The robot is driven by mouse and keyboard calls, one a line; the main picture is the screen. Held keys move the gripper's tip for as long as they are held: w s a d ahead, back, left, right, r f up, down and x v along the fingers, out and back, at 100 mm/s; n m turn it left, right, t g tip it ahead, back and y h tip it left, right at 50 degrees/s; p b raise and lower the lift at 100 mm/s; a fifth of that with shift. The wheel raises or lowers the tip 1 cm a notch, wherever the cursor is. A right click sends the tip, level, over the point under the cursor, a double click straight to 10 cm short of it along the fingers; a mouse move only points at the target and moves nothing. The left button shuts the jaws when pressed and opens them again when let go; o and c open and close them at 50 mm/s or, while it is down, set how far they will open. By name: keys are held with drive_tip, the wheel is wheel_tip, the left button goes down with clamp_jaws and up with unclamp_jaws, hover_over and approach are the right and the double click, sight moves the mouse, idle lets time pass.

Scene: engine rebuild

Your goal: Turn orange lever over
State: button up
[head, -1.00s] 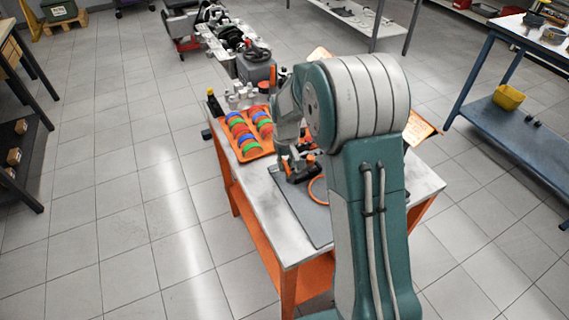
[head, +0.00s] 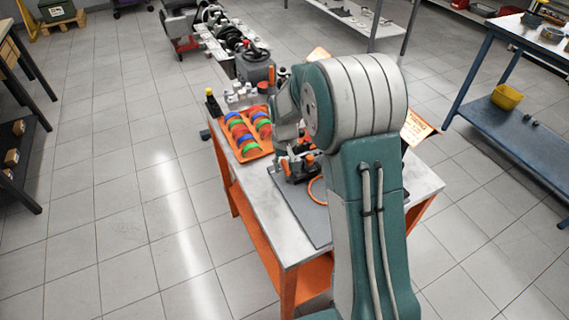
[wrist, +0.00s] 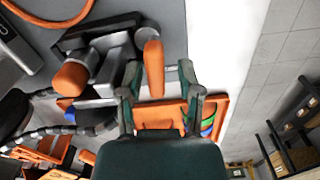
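The orange lever (wrist: 153,68) is a rounded bar on a grey and black fixture on the bench. In the wrist view it points up the picture between the two fingers of my gripper (wrist: 160,70). The fingers stand apart on both sides of it, with a visible gap on the right. Contact on the left is unclear. A second orange grip (wrist: 71,78) sits on the same fixture, left of the lever. In the head view my gripper (head: 292,158) is at the fixture, partly hidden by my arm.
An orange tray (head: 257,153) with red, green and blue rings lies left of the fixture. An orange ring (head: 316,190) lies on the grey mat (head: 312,224). Bottles and a grey machine (head: 256,70) stand behind. The bench's front left corner is clear.

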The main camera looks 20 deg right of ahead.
drive_tip(key=shift+w+d+r, duration=0.1)
drive_tip(key=shift+d+r, duration=0.05)
drive_tip(key=shift+d, duration=0.05)
idle(0.4)
drive_tip(key=n, duration=0.6)
drive_tip(key=shift+a, duration=0.35)
drive_tip(key=shift+r+n, duration=0.3)
drive_tip(key=shift+n, duration=0.1)
wheel_tip(320, 180, up, 10)
drive_tip(key=shift+s+a+m, duration=0.15)
drive_tip(key=shift+s+m, duration=0.05)
drive_tip(key=shift+m, duration=0.1)
